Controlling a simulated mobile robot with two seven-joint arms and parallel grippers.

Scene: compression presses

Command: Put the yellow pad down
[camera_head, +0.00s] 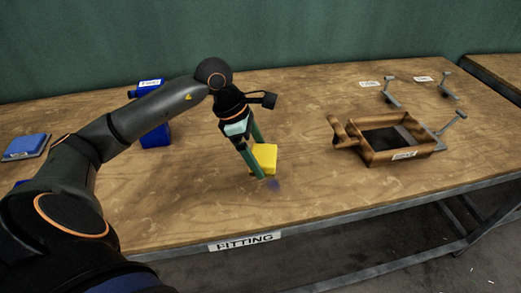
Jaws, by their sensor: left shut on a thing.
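The yellow pad (266,156) is a small yellow block near the middle of the wooden table (200,210). My left gripper (261,163) points down at it, with its green fingers at the pad's left and front side. The gripper is shut on the pad, and one finger covers part of it. A small purple-blue patch shows on the table just below the fingertips. I cannot tell whether the pad touches the tabletop. My right gripper does not show.
A brown box-like press frame (369,157) with a lever stands to the right. Several metal levers and white labels lie behind it. A blue device (156,136) stands behind my left arm, and a blue-topped block (25,146) is at the far left. The table's front carries a FITTING label (244,241).

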